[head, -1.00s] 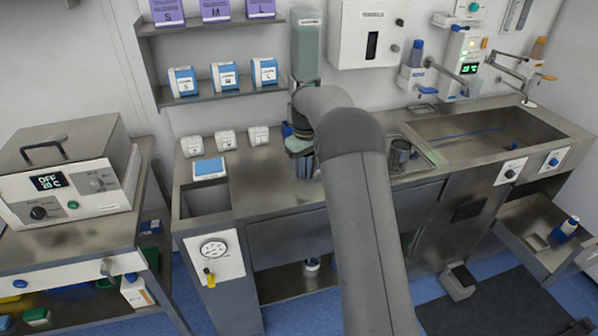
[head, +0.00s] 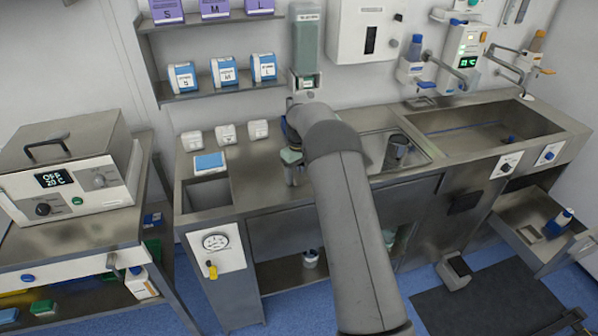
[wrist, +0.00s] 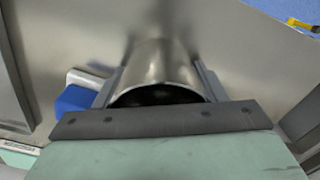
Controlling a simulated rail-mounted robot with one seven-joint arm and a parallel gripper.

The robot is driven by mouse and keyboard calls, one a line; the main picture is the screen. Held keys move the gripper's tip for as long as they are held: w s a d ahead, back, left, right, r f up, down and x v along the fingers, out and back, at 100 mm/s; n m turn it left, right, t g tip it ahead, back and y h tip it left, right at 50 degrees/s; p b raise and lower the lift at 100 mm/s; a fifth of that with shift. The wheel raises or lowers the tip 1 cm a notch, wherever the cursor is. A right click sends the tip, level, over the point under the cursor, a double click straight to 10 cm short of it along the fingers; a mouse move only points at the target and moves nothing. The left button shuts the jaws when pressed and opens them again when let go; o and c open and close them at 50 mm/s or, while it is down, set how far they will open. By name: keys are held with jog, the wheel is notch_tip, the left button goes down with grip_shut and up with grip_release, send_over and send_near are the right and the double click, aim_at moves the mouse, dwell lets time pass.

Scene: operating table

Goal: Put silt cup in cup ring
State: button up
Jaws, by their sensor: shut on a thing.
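My gripper (head: 292,176) is over the counter (head: 255,190), left of its middle, largely hidden behind my arm in the head view. In the wrist view my gripper (wrist: 158,78) has its two fingers on either side of a shiny metal silt cup (wrist: 160,62), shut on it. The cup's dark mouth faces the camera; its far end is not clear. In the head view I cannot make out the held cup. A dark round metal piece (head: 397,148) stands on the counter right of my arm; I cannot tell whether it is the cup ring.
A sink basin (head: 480,128) is at the right. Small white boxes (head: 226,134) and a blue-topped item (head: 209,161) lie at the left. A dispenser (head: 305,50) hangs behind my gripper. An open drawer (head: 535,240) juts out at the lower right.

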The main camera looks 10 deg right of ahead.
jog(key=o, duration=1)
jog(key=shift+o, duration=0.2)
notch_tip(320, 180, up, 11)
jog(key=b, duration=0.2)
jog(key=s+a+r+m, duration=0.2)
jog(key=s+r, duration=0.6)
jog(key=s, duration=0.4)
jog(key=s+a+m, duration=0.1)
jog(key=s+a, duration=0.1)
jog(key=s, duration=2)
jog(key=shift+a+f+m+t, duration=0.35)
jog(key=shift+m+t, duration=0.05)
jog(key=shift+o, duration=0.3)
jog(key=s+f+m, duration=0.1)
jog(key=s+f, duration=0.4)
jog(key=s, duration=0.6)
jog(key=shift+s+a, duration=0.2)
jog(key=shift+a, duration=0.05)
